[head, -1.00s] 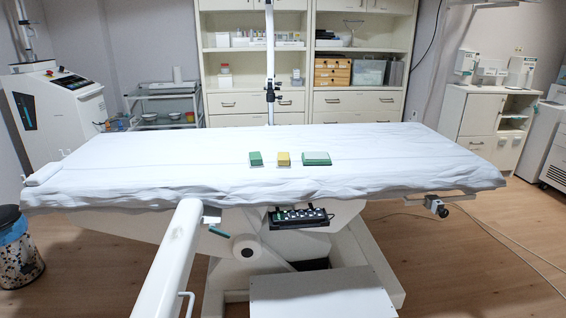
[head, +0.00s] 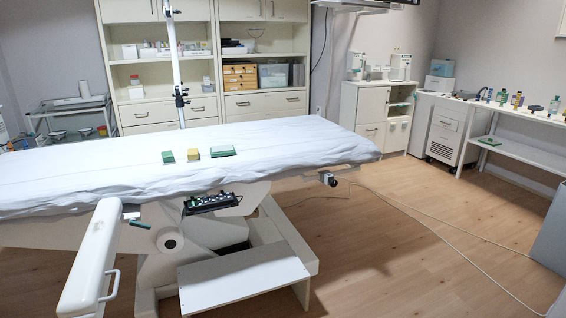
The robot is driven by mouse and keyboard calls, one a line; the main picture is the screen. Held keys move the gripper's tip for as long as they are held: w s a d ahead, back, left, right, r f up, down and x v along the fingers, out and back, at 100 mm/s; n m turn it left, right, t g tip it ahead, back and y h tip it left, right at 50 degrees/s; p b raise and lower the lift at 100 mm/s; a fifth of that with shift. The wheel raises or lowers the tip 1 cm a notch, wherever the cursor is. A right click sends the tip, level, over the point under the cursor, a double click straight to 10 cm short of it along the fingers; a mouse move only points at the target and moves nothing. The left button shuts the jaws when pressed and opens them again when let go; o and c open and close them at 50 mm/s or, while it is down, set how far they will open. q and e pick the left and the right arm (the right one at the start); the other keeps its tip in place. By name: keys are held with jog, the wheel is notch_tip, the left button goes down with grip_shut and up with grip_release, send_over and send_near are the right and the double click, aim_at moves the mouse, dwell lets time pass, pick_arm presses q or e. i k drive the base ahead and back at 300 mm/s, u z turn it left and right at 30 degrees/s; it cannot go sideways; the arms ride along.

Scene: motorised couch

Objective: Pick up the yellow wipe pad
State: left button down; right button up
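The yellow wipe pad (head: 192,153) lies on the white sheet of the couch (head: 290,150), in the middle of a short row. A small green pad (head: 168,157) lies to its left and a larger, flatter green-edged pad (head: 222,152) to its right, with small gaps between them. Neither of my grippers shows in the head view, so I cannot see whether they are open or shut.
A white armrest (head: 92,260) and a white step (head: 245,280) stand in front of the couch. A cable (head: 430,232) crosses the wooden floor at right. A side table (head: 510,130) with bottles stands along the right wall. Open floor lies right of the couch.

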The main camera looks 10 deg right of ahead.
aim_at(193, 154)
jog(key=z, duration=4.05)
jog(key=i, duration=0.15)
jog(key=u, duration=3.6)
jog(key=i, duration=2.15)
jog(key=u, duration=1.35)
